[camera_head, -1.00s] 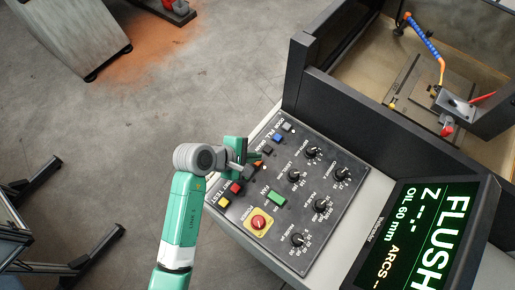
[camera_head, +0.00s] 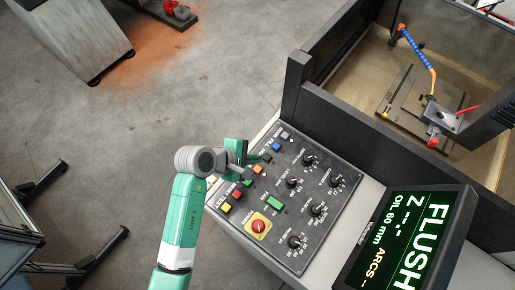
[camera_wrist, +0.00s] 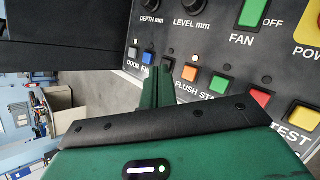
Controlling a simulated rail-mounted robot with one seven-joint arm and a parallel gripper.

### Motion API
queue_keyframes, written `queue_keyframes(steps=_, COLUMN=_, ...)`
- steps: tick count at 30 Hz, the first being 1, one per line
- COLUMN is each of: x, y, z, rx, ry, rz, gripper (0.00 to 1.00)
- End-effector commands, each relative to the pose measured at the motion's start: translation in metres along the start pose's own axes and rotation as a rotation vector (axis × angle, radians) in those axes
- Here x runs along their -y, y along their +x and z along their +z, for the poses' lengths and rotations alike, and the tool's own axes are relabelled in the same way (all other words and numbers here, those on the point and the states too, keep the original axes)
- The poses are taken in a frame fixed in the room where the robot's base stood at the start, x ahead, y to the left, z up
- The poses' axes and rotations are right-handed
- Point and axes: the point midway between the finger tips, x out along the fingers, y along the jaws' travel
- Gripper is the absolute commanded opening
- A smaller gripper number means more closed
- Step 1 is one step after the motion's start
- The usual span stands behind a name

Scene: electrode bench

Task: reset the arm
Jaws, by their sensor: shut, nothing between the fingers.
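My gripper (camera_head: 238,158) is green, with its fingers shut and empty. It hovers at the upper left edge of the black control panel (camera_head: 322,226). In the wrist view the closed fingers (camera_wrist: 156,82) point at the button row, near a dark button (camera_wrist: 168,62) between the blue button (camera_wrist: 147,57) and the orange button (camera_wrist: 190,74). I cannot tell whether the fingertips touch the panel. My arm is bent, rising from the bottom of the head view to the panel's left side.
A screen (camera_head: 418,240) reading "FLUSH" and "OIL 60 mm" stands right of the panel. A dark-walled tank (camera_head: 400,139) with a blue-orange hose (camera_head: 417,45) is behind. A red-and-yellow power knob (camera_head: 259,226) sits on the panel.

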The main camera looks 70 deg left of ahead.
Motion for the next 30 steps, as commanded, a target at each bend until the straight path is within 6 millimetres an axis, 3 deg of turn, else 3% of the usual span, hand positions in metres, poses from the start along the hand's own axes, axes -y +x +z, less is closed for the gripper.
queue_keyframes(steps=25, x=-0.001, y=-0.002, z=0.001, rx=0.000, ry=0.000, rz=0.000, gripper=0.00)
queue_keyframes(steps=28, x=-0.019, y=-0.001, z=0.025, rx=0.008, ry=0.109, rz=0.033, gripper=0.00)
queue_keyframes(steps=30, x=-0.046, y=-0.002, z=0.065, rx=0.016, ry=0.293, rz=0.093, gripper=0.00)
